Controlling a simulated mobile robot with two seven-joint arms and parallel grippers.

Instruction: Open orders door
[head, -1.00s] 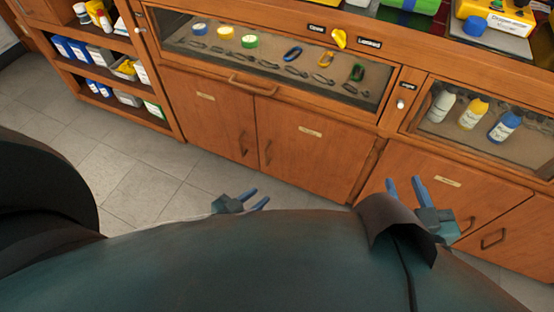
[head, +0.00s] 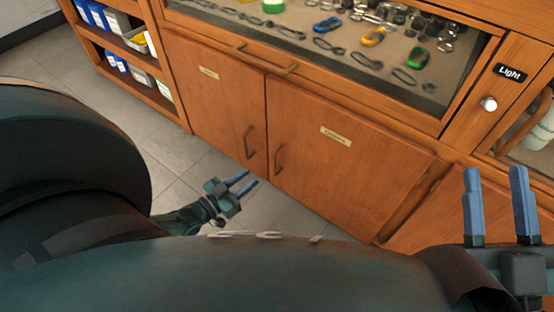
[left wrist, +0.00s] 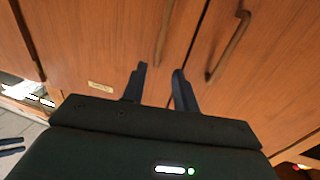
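Two wooden cabinet doors stand side by side under a glass display: a left door (head: 212,110) with a small label (head: 208,73) and a right door (head: 340,180) with another label (head: 335,135). I cannot read either label surely. Both doors look shut. Each has a vertical handle, the left one (head: 249,142) and the right one (head: 279,160), near the middle seam. My left gripper (head: 252,179) is open and empty, low in front of the doors. In the left wrist view its fingers (left wrist: 159,69) point toward wood with handles. My right gripper (head: 494,170) is open and empty at lower right.
A display drawer (head: 262,62) with a horizontal handle is above the doors. A light knob (head: 488,104) is on the frame at right. Open shelves (head: 130,60) with boxes stand at left. Grey tiled floor (head: 200,165) is clear before the cabinet.

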